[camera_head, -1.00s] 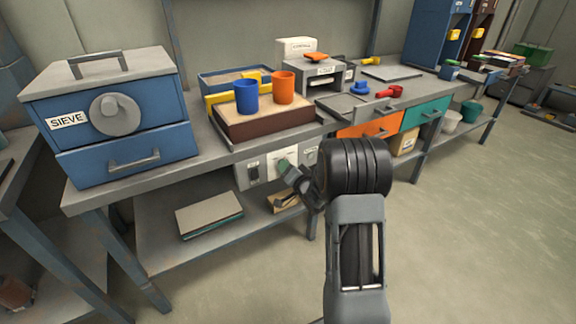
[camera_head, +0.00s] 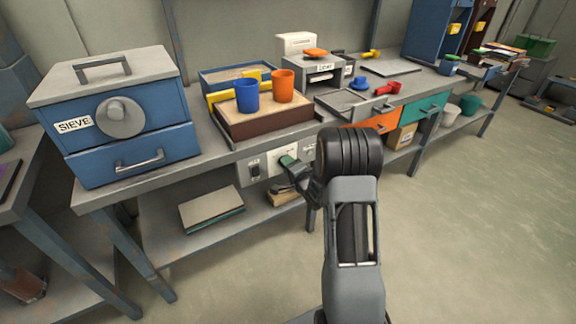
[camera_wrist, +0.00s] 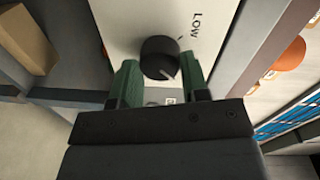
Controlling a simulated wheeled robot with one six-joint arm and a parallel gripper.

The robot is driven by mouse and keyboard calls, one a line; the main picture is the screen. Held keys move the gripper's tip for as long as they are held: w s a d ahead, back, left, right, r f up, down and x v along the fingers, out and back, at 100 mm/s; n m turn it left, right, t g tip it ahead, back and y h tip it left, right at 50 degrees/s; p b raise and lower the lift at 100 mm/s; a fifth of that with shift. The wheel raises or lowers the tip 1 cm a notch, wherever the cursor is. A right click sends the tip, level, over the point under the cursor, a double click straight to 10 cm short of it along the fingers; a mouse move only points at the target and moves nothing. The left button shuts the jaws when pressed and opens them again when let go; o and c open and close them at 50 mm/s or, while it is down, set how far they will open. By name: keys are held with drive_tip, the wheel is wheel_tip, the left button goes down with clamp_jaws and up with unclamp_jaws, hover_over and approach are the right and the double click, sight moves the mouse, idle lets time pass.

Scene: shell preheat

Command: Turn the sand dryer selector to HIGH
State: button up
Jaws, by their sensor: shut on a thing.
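The selector, a round black knob (camera_wrist: 160,57) with a white pointer line, sits on a pale plate (camera_wrist: 120,25). The pointer line faces the lower right in the wrist view. The word LOW (camera_wrist: 195,22) is printed above and right of it; a second label near my gripper is mostly hidden. My gripper's (camera_wrist: 161,70) green fingers stand on both sides of the knob and are shut on it. In the head view my gripper (camera_head: 288,161) is at the white plate (camera_head: 276,163) of the panel under the bench edge; the knob is hidden there.
Above the panel, a brown box with a sandy top (camera_head: 235,127) holds a blue cup (camera_head: 245,97) and an orange cup (camera_head: 283,86). The blue SIEVE cabinet (camera_head: 160,110) stands left. A lower shelf (camera_head: 160,215) is below.

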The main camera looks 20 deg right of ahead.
idle(0.4)
drive_tip(key=o, duration=0.9)
drive_tip(key=shift+s, duration=0.1)
drive_tip(key=s, duration=0.4)
drive_tip(key=s+d+p, duration=0.1)
drive_tip(key=s, duration=0.4)
drive_tip(key=s+r+p, duration=0.1)
drive_tip(key=s, duration=0.3)
drive_tip(key=shift+s+d, duration=0.25)
